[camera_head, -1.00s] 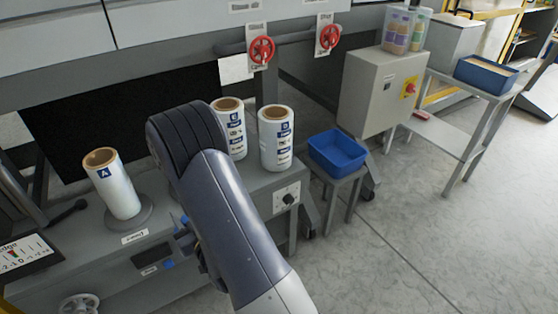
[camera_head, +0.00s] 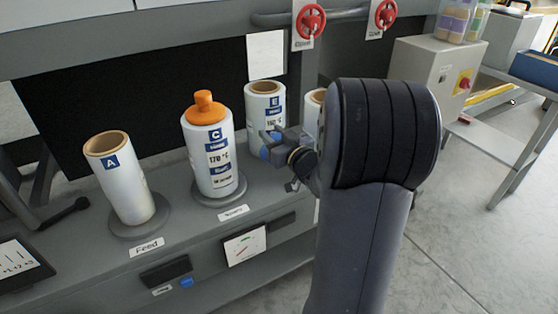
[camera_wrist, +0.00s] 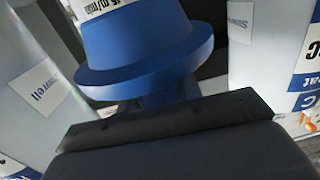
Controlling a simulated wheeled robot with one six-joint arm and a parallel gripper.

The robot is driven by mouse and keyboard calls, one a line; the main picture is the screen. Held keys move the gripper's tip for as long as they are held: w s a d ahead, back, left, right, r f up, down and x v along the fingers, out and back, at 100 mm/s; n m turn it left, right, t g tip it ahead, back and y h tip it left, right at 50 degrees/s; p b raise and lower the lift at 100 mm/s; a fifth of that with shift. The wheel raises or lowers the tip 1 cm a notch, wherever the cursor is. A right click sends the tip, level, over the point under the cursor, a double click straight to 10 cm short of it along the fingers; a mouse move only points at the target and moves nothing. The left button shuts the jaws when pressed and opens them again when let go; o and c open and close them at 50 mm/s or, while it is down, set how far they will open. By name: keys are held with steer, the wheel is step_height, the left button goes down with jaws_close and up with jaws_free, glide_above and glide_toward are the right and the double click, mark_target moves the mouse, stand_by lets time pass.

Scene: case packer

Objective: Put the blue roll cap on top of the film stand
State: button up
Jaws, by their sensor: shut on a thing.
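The blue roll cap (camera_wrist: 150,62) fills the upper middle of the wrist view, a rounded body with a wide flange. Its narrow stem goes down behind a dark jaw (camera_wrist: 165,120) of my gripper, which is shut on it. In the head view my gripper (camera_head: 283,150) is in front of the roll marked E (camera_head: 265,95), partly hidden by my arm; only small blue patches show there. Film rolls stand upright on a grey bench (camera_head: 178,226), which may be the film stand. Roll A (camera_head: 122,185) has an open top; roll C (camera_head: 209,155) wears an orange cap (camera_head: 205,107).
Another roll (camera_head: 313,110) is mostly hidden behind my arm. Red handwheels (camera_head: 311,21) hang above the bench. A grey cabinet (camera_head: 430,75) and a blue bin (camera_head: 537,66) are at the right. The floor at the right is clear.

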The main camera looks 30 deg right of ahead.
step_height(320, 180, down, 7)
steer(key=shift+f+b, duration=0.15)
steer(key=shift+b, duration=1.05)
steer(key=shift+f, duration=0.2)
steer(key=o, duration=1)
steer(key=shift+r, duration=0.2)
steer(key=shift+s, duration=0.25)
steer(key=s, duration=0.3)
steer(key=s+p, duration=0.1)
steer(key=s, duration=0.3)
steer(key=s+d, duration=0.1)
steer(key=s, duration=0.3)
steer(key=shift+s+p, duration=0.25)
steer(key=shift+p, duration=0.15)
